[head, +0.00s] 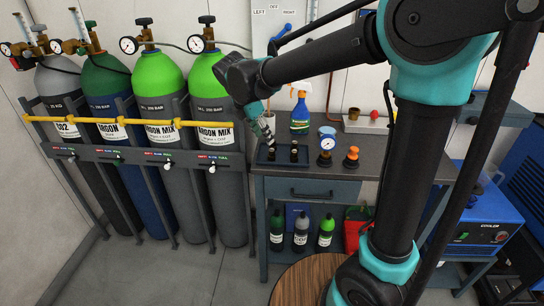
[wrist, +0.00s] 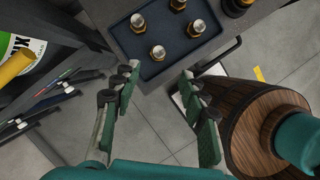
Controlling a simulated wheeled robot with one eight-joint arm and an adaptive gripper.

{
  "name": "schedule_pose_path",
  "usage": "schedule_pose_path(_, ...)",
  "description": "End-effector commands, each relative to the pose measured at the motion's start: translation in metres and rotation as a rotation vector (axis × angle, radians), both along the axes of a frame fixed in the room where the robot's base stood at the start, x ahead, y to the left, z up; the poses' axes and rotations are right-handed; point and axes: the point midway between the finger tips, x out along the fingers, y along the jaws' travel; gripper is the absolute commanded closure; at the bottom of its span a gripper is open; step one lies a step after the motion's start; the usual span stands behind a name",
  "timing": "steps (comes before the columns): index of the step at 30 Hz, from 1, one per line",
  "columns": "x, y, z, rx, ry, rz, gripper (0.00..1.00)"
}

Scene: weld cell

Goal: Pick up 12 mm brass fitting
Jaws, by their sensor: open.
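Several brass fittings with pale, round tops stand in a dark tray (wrist: 128,42) in the wrist view. One fitting (wrist: 157,53) is nearest my gripper, with others at the left (wrist: 138,22), right (wrist: 197,27) and top edge (wrist: 178,4). No size marking is readable, so I cannot tell which is 12 mm. My gripper (wrist: 160,71) is open and empty, its fingertips apart by the tray's near edge in the picture. In the head view, my gripper (head: 264,132) hangs by the tray (head: 283,161) on the bench, partly covering it; fittings there look small and dark.
On the bench (head: 300,178), a dial gauge (head: 326,142) and an orange-topped item (head: 352,156) stand right of the tray. A spray bottle (head: 300,110) stands behind. Gas cylinders (head: 213,120) line a rack at left. A blue machine (head: 482,222) is at right.

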Motion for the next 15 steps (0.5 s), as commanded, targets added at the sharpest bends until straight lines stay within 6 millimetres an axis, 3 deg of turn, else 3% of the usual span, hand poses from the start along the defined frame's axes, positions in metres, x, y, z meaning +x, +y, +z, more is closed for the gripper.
schedule_pose_path(3,0.005,-0.006,-0.018,0.000,0.000,-0.001,0.57)
schedule_pose_path(15,0.018,-0.016,-0.049,0.000,0.000,-0.002,0.57)
